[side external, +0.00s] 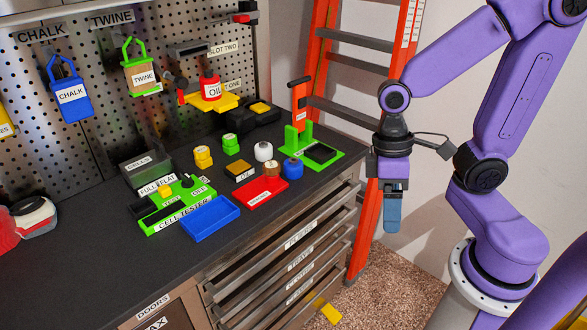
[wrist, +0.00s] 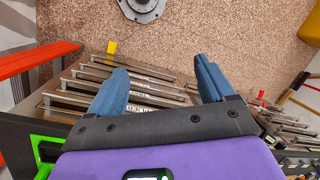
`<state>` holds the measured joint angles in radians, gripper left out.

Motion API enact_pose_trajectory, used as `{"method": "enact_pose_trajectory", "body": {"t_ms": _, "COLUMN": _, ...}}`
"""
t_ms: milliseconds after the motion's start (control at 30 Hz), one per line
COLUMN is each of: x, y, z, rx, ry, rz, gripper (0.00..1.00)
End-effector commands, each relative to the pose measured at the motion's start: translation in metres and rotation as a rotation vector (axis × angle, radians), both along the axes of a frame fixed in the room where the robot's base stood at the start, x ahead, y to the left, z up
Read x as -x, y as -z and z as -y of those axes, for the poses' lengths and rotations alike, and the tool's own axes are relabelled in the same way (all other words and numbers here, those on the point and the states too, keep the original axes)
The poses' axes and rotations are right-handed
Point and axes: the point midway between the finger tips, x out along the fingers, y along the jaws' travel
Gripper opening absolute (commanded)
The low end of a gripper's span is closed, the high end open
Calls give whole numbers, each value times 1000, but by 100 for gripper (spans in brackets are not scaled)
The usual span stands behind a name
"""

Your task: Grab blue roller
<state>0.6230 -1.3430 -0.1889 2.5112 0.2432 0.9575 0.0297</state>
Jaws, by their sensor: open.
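The blue roller (side external: 293,168) is a small rounded blue piece near the right end of the dark bench top, beside the red tray and in front of the green stand. My gripper (side external: 392,220) hangs fingers down to the right of the bench, clear of its edge and well apart from the blue roller. In the wrist view my gripper (wrist: 160,70) has two blue fingers spread apart with nothing between them. The blue roller does not show in the wrist view.
A white roller (side external: 263,151), green roller (side external: 231,144) and yellow roller (side external: 203,157) stand nearby. The red tray (side external: 260,194), blue tray (side external: 210,219) and green stand (side external: 326,151) surround the area. An orange ladder (side external: 320,60) stands behind my gripper. Several drawers (side external: 300,240) front the bench.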

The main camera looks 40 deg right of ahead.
Motion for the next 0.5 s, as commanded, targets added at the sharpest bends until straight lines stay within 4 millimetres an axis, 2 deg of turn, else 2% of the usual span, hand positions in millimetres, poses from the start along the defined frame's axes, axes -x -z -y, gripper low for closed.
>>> {"method": "enact_pose_trajectory", "body": {"t_ms": 500, "x": -40, "y": 8, "z": -21, "rx": -62, "ry": 582, "rz": -244, "gripper": 82}}
